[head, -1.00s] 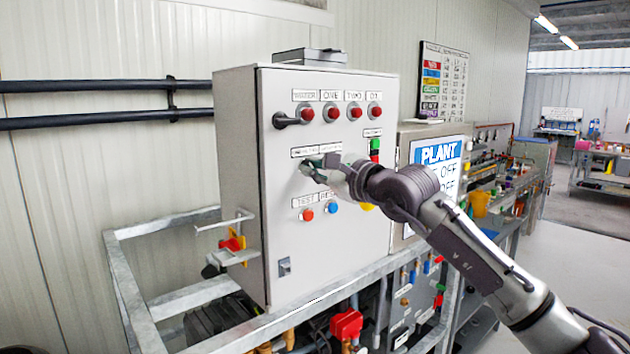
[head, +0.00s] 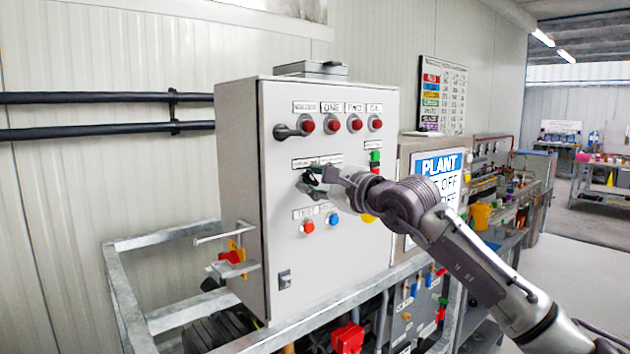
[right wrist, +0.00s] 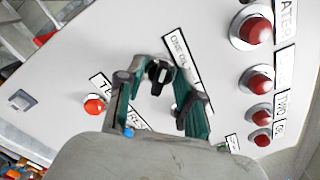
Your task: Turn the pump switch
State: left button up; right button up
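The pump switch, a black rotary knob (right wrist: 159,76), sits on the light grey control cabinet (head: 283,245), below a white label. In the right wrist view the knob shows between the two fingers of my right gripper (right wrist: 162,88). The fingers are apart, with teal pads. I cannot tell whether either finger touches the knob. In the head view my right gripper (head: 310,184) is at the cabinet's front, just under the middle row of labels, and hides most of the switch. My left gripper is not in view.
A black lever switch (head: 290,131) and red lamps (head: 354,124) line the top of the panel. A red button (head: 308,226) and a blue button (head: 333,219) lie below the gripper. A metal frame (head: 150,241) surrounds the cabinet. A PLANT sign (head: 437,170) stands to the right.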

jog(key=shift+d, duration=0.1)
jog(key=v, duration=1.2)
